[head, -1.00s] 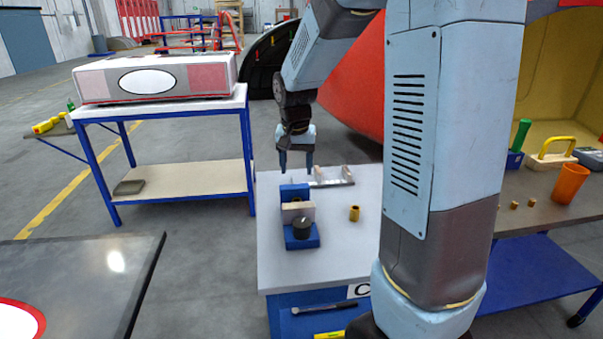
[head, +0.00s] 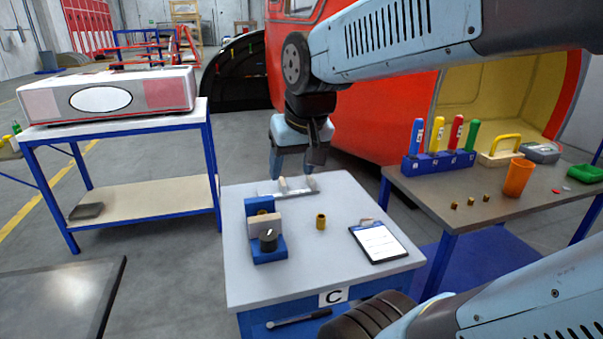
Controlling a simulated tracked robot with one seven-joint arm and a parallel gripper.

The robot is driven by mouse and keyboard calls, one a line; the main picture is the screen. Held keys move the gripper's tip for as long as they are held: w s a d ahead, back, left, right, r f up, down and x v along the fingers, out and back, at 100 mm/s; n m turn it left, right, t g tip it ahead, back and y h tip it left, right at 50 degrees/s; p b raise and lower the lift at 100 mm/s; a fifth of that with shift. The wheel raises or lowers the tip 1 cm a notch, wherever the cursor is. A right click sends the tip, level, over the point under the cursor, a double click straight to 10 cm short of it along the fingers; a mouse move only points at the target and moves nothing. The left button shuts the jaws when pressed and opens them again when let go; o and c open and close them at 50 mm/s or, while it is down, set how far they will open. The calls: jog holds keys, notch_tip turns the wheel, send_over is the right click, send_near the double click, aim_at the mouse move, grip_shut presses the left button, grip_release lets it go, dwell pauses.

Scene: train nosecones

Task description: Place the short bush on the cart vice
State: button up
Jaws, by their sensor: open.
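A brass bush (head: 321,221) stands upright on the white top of cart C (head: 345,205), right of the blue cart vice (head: 268,246). The vice has a pale jaw block, a dark knob at its front and a small brass-coloured spot near its back jaw. Several small brass pieces (head: 471,201) stand on the right-hand bench; I cannot tell for certain which piece is the short bush. My gripper (head: 296,172) points down with fingers apart and empty, over the back of the cart, behind the vice and bush.
A metal rail with pale blocks (head: 288,189) lies at the cart's back, below my gripper. The right bench holds an orange cup (head: 518,178) and a blue rack (head: 440,161) of coloured handles. The cart's front is clear.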

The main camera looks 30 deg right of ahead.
jog(key=shift+n+t, duration=0.4)
jog(key=shift+n, duration=0.1)
jog(key=s, duration=0.4)
jog(key=shift+s+a+r, duration=0.15)
jog(key=shift+s+r, duration=0.05)
jog(key=shift+s, duration=0.2)
dwell(1.0)
